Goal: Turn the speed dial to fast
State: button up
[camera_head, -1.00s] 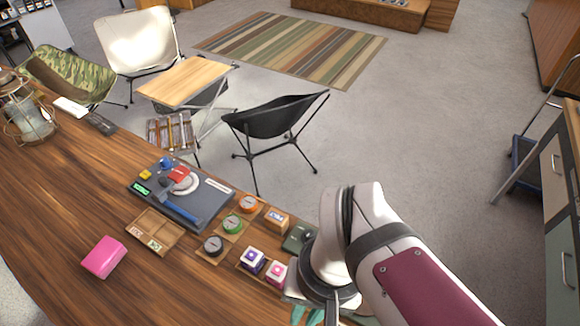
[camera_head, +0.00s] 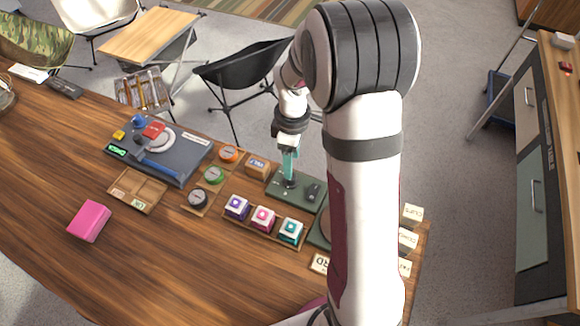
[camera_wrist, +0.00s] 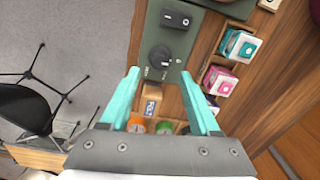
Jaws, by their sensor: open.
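The speed dial (camera_wrist: 158,57) is a round black knob on a dark green panel (camera_wrist: 139,65) in the wrist view. Small white marks sit around it, too small to read. My gripper (camera_wrist: 159,73) has teal fingers spread apart, with the dial ahead between the fingertips. I cannot tell whether either finger touches it. In the head view my gripper (camera_head: 289,176) points down over the left part of the green panel (camera_head: 277,193) and mostly hides the dial.
A black rocker switch (camera_wrist: 177,19) shares the panel. A tray (camera_head: 266,236) of purple, pink and teal cubes stands in front. A wooden block (camera_head: 257,167) and round gauges, one green (camera_head: 213,175), are to the left. A pink box (camera_head: 89,221) lies farther left.

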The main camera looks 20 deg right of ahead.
notch_tip(320, 180, down, 6)
jog(key=shift+r, duration=0.15)
grip_shut()
dwell(0.3)
